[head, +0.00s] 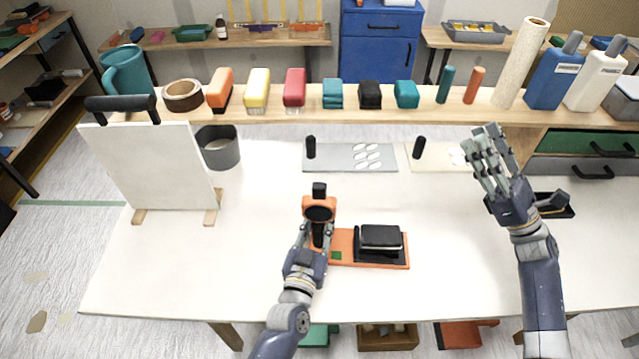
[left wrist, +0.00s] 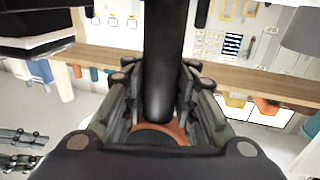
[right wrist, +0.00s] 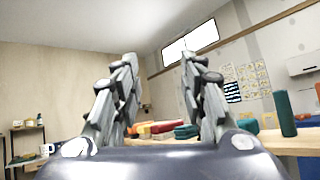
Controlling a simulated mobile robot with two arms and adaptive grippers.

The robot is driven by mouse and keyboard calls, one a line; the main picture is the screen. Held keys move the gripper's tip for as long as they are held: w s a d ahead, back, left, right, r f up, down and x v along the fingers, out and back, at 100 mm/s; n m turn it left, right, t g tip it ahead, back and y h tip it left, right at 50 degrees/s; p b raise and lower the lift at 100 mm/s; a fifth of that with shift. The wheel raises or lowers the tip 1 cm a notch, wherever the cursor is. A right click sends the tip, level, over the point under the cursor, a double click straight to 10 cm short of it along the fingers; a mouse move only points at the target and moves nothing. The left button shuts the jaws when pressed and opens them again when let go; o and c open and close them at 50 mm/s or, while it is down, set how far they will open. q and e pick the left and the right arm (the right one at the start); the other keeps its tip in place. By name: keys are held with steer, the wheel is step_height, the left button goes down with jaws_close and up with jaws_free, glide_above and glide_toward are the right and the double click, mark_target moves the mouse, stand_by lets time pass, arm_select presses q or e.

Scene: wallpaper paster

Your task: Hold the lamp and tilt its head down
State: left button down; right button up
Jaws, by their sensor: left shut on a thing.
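The lamp has an orange head (head: 319,204) with a black knob on top, a dark upright stem (head: 318,236) and an orange base (head: 343,243) with a small green patch. My left gripper (head: 314,244) is shut around the dark stem, just below the head. In the left wrist view the black stem (left wrist: 160,60) runs between the fingers, with an orange part (left wrist: 172,130) near the palm. The gripper partly hides the lamp's lower left side. My right gripper (head: 490,158) is open and empty, raised over the right of the table; its fingers (right wrist: 160,95) stand apart.
A black block (head: 380,240) sits on the right of the orange base. A white board on a stand (head: 155,165) and a grey cup (head: 218,147) are at left. Plates with black knobs (head: 350,157) lie behind. A shelf (head: 290,112) with several items spans the back. The front tabletop is clear.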

steer(key=w+a+f+n+g+y, duration=0.1)
steer(key=a+f+n+g+y, duration=0.15)
steer(key=a+g, duration=0.25)
steer(key=a+f+n+g+y, duration=0.1)
steer(key=a+n+g, duration=0.3)
steer(key=a+g, duration=0.15)
steer(key=n+g+h, duration=0.3)
steer(key=n+g, duration=0.1)
steer(key=g, duration=0.3)
glide_toward(320, 184)
steer(key=shift+m, duration=0.25)
steer(key=a, duration=1)
steer(key=shift+w+f, duration=0.1)
steer(key=shift+w, duration=0.3)
jaws_close()
